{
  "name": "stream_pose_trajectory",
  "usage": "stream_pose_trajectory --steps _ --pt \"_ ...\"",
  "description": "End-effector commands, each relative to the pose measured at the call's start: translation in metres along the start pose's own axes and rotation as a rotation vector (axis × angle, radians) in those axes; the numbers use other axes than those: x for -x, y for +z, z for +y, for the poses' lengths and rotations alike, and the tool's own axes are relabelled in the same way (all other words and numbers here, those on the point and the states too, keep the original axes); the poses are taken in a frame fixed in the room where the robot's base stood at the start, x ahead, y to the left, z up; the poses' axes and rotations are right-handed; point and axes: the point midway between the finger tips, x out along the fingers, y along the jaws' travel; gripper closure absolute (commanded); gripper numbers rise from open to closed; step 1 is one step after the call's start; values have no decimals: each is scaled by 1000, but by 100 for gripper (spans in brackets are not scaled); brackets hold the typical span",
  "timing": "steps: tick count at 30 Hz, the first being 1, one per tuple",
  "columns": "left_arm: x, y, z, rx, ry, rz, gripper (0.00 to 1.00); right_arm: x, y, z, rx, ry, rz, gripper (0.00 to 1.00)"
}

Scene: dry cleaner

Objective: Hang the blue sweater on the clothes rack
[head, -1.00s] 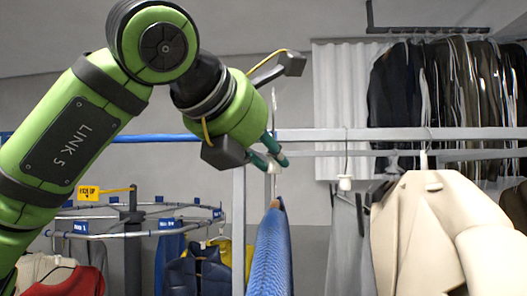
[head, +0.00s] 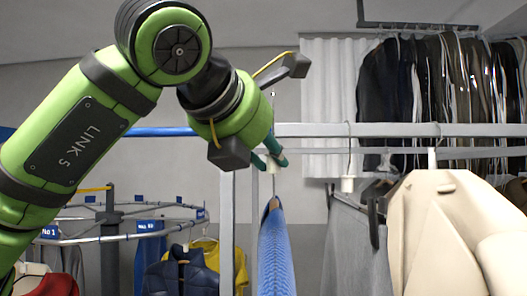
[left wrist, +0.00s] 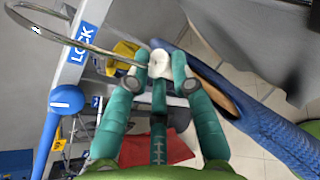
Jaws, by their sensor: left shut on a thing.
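The blue sweater (head: 277,258) hangs from a hanger, seen nearly edge-on in the head view. Its knit also shows at right in the left wrist view (left wrist: 275,128). My left gripper (head: 274,160) is shut on the white neck (left wrist: 160,63) of the hanger, with the sweater hanging below. The hanger's metal hook (left wrist: 60,48) curves to the upper left in the wrist view. The clothes rack (head: 400,130) has its top rail level with the gripper's wrist. The hook rises above rail height; whether it touches the rail I cannot tell. My right gripper is not in view.
A cream coat (head: 435,230) and grey trousers (head: 350,245) hang to the right of the sweater. A round rail (head: 130,238) with a navy vest (head: 182,272) and other clothes stands at left. Dark bagged garments (head: 440,85) hang at the back right.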

Motion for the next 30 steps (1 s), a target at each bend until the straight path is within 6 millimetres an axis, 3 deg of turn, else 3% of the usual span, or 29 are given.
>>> stream_pose_trajectory --steps 19,30 --pt "-1 2 0 1 1 -3 100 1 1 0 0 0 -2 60" --pt "-12 5 7 -9 -11 -4 100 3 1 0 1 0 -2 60"
